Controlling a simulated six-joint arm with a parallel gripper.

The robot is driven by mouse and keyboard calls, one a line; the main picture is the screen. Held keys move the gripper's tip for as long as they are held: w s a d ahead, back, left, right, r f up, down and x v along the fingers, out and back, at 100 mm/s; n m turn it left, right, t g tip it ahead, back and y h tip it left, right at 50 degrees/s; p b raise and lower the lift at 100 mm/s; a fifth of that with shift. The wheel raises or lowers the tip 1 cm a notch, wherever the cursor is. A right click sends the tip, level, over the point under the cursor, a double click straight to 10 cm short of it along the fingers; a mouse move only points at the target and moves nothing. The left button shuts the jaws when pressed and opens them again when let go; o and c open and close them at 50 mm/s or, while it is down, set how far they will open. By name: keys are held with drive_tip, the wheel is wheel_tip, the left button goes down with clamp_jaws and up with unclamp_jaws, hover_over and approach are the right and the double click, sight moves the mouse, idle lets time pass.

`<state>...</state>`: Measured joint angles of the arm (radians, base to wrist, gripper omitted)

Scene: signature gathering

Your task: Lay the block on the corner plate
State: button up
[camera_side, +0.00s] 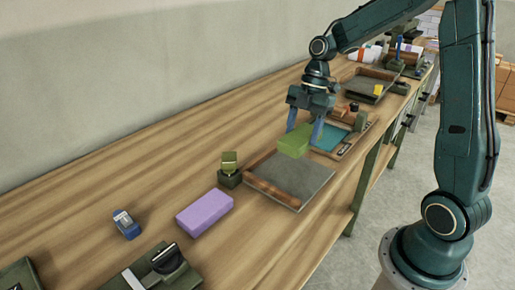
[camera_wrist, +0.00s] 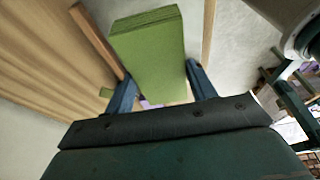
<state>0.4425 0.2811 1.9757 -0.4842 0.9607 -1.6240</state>
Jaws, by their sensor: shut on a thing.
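A green block (camera_side: 294,142) is held between the blue fingers of my gripper (camera_side: 304,129). It also shows large between the fingers in the wrist view (camera_wrist: 150,55). The block appears to be above the plate's far part; the exact height is hard to tell. In the wrist view one wooden rail (camera_wrist: 97,42) runs left of the block, and the block hides much of the plate.
A purple block (camera_side: 204,212) and a dark box with a green cube (camera_side: 229,163) stand left of the plate. A teal-lined tray (camera_side: 333,137) with small items lies just beyond it. A blue item (camera_side: 126,224) and a dark device (camera_side: 158,265) are nearer the camera.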

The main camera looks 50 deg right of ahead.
sight(307, 130)
drive_tip(key=shift+f, duration=2.2)
drive_tip(key=shift+f, duration=0.1)
drive_tip(key=shift+f, duration=2)
drive_tip(key=shift+f, duration=0.1)
drive_tip(key=o, duration=1)
drive_tip(key=shift+o, duration=0.3)
drive_tip(key=v, duration=1.2)
